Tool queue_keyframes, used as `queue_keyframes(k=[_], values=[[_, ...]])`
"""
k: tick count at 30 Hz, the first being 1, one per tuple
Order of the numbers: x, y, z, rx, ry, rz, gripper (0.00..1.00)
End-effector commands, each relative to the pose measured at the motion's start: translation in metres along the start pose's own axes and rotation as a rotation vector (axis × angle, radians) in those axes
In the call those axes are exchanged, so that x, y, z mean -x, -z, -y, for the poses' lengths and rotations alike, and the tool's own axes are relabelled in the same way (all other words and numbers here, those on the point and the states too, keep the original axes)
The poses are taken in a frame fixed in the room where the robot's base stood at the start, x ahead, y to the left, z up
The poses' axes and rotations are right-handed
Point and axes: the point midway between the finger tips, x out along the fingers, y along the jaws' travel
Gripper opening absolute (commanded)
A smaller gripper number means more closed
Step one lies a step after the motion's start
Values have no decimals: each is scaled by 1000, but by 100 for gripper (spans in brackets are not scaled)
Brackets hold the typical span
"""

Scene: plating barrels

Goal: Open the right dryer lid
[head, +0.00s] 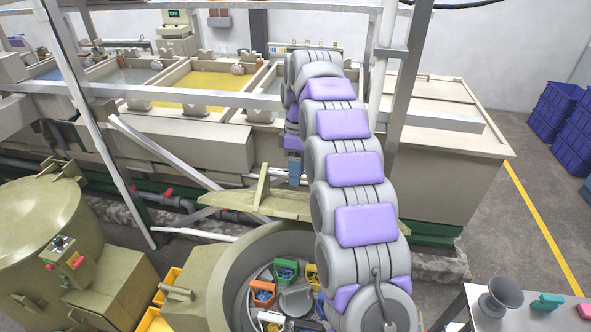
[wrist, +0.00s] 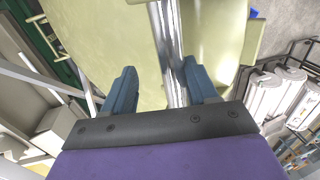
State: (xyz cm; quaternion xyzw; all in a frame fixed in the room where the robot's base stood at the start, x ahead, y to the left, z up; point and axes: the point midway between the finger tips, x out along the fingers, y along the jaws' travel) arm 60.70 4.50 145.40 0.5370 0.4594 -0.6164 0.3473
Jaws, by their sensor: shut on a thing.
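The right dryer (head: 240,270) is at the bottom middle of the head view, with its round top uncovered and small coloured baskets (head: 287,271) showing inside. Its pale green lid (head: 225,206) stands raised behind the opening, seen nearly edge-on, with a block-like bracket (head: 262,186) on it. My gripper (head: 294,168) is at the lid's far side, partly hidden by my arm. In the wrist view the lid (wrist: 100,35) fills the upper middle. A shiny metal bar (wrist: 168,45) runs across it between the blue fingers of my gripper (wrist: 160,88), which is shut on it; the exact contact is unclear.
The left dryer (head: 35,205) is covered, with a control box (head: 65,257) on its side. A metal post (head: 398,90) rises close to my arm. Plating tanks (head: 200,85) line the back. A small table (head: 535,312) with a metal cup (head: 500,296) stands at right. Floor is free beyond it.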

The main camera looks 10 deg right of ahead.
Motion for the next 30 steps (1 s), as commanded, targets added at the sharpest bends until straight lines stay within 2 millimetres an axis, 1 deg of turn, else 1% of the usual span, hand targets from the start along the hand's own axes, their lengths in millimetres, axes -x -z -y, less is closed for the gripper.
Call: queue_keyframes(k=[5,8,11,19,21,30], values=[[-1,1,0,-1,1,2,51],[2,2,1,-1,0,2,51],[9,2,2,-1,0,3,51],[41,2,12,-2,-2,2,51],[33,-2,20,-1,3,3,51],[31,-15,50,-1,-4,1,51]])
